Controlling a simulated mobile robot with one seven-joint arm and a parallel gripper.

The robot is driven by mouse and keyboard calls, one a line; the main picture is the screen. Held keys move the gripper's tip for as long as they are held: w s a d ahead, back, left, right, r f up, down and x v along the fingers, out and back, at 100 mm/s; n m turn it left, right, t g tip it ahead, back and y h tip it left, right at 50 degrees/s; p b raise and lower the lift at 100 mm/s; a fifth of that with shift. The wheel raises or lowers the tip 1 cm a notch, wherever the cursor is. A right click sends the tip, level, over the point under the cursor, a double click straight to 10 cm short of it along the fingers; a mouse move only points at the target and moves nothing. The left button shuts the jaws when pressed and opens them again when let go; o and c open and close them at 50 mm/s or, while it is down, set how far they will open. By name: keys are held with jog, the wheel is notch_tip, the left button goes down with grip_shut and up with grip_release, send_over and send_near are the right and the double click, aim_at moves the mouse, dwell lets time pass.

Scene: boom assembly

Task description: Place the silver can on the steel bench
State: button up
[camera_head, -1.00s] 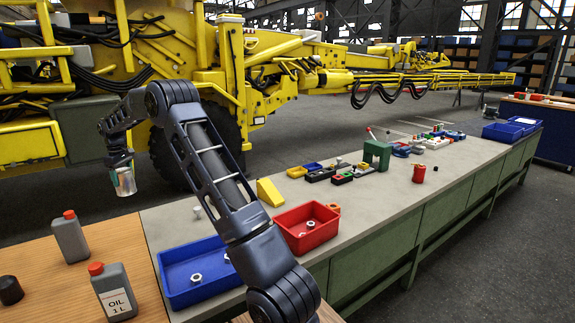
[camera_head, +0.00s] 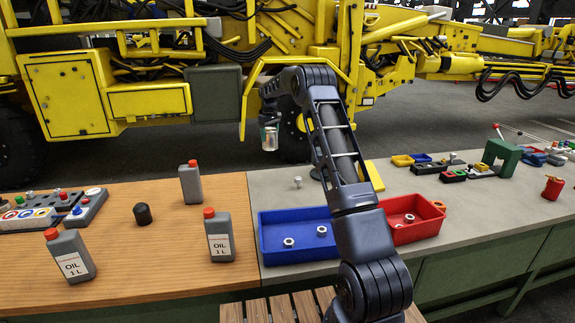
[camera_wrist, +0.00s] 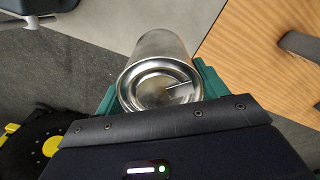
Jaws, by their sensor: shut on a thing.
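The silver can (camera_wrist: 160,75) is held between the green fingers of my gripper (camera_wrist: 158,92) in the wrist view, with its ringed end facing the camera. In the head view the can (camera_head: 269,136) hangs below my gripper (camera_head: 270,118), in the air beyond the back edge of the benches. The steel bench (camera_head: 400,268) is the grey-topped one at the centre and right. A wooden-topped bench (camera_head: 150,270) adjoins it on the left, and part of a wood top also shows in the wrist view.
On the steel bench stand a blue tray (camera_head: 290,256) and a red tray (camera_head: 425,232) with nuts. A green block (camera_head: 501,158) and red can (camera_head: 552,188) are farther right. Oil bottles (camera_head: 219,236) and a black cap (camera_head: 142,214) stand on the wood. Clear grey surface lies right of the red tray.

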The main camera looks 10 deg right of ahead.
notch_tip(320, 180, down, 18)
dwell(0.6)
jog(key=shift+f, duration=0.1)
jog(key=o, duration=1.3)
